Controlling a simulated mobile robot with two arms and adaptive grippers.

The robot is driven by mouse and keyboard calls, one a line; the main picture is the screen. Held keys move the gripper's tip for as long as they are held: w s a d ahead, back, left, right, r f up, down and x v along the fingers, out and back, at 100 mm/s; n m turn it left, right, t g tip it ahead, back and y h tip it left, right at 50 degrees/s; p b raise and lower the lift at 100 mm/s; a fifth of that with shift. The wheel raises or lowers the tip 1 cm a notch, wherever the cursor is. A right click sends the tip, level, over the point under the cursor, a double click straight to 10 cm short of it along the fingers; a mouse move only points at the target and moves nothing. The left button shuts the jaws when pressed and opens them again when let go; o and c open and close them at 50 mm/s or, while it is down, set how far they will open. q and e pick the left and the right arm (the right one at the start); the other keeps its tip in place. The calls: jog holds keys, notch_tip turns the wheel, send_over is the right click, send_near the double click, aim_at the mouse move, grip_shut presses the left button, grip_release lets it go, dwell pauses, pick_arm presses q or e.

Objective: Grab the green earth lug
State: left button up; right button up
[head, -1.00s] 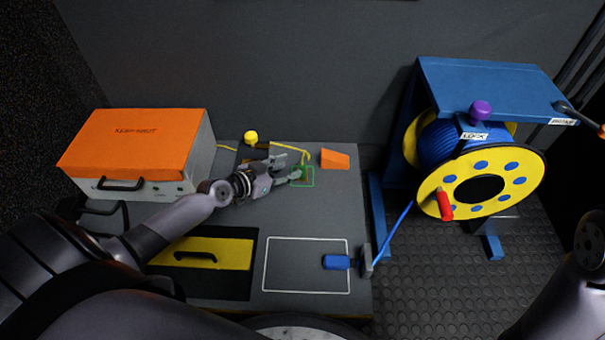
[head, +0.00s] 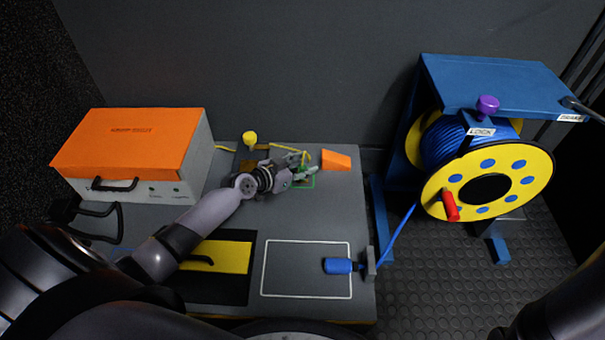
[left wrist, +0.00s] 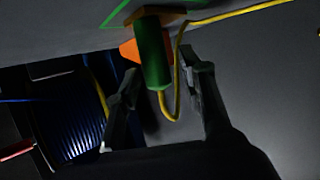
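The green earth lug (left wrist: 152,55) is a green cylinder with a yellow wire running from its end. In the left wrist view it lies between the two dark fingers of my left gripper (left wrist: 160,66), which stand apart on either side of it. I see a gap to the right finger; contact with the left one is unclear. In the head view my left gripper (head: 303,164) is over the green outlined square on the bench, and the lug (head: 302,174) is partly hidden by the fingers. My right gripper is out of view.
An orange wedge (head: 336,160) sits just right of the gripper. A yellow knob (head: 250,138) stands behind it, and an orange-lidded case (head: 130,140) is at left. A blue connector (head: 338,265) lies by the white outlined rectangle. The cable reel (head: 488,180) stands right.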

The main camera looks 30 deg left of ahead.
pick_arm(q)
grip_shut()
dwell(0.6)
